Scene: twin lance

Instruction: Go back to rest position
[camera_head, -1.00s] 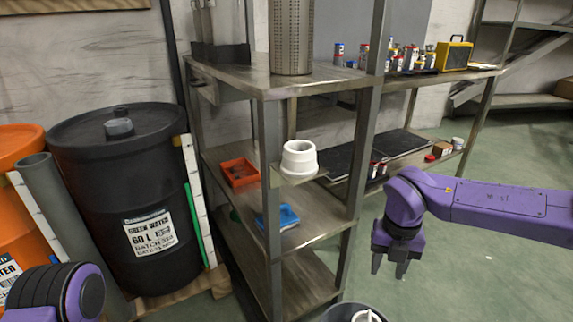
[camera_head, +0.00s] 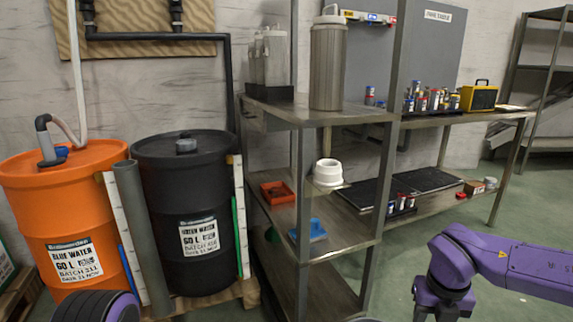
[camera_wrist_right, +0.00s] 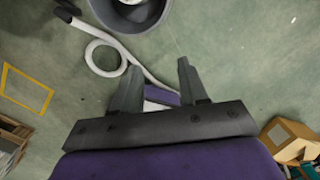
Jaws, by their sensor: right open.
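My right gripper (camera_wrist_right: 157,78) is open in the right wrist view, with its two dark fingers apart over the green floor. Nothing is held between the fingertips. A small purple and white shape shows behind the finger bases, and I cannot tell what it is. In the head view my purple right arm (camera_head: 510,262) comes in from the right and bends down at the lower right. Its fingers are cut off by the bottom edge there. Only a dark and purple rounded link of my left arm (camera_head: 95,308) shows at the bottom left. My left gripper is out of frame.
A metal shelf (camera_head: 350,115) holds a steel canister (camera_head: 328,65), a white ring-shaped part (camera_head: 328,172), an orange tray (camera_head: 277,192) and a blue tray (camera_head: 312,230). Orange (camera_head: 75,200) and black (camera_head: 190,165) drums stand left. A grey bucket (camera_wrist_right: 150,12) and white hose (camera_wrist_right: 92,55) lie below.

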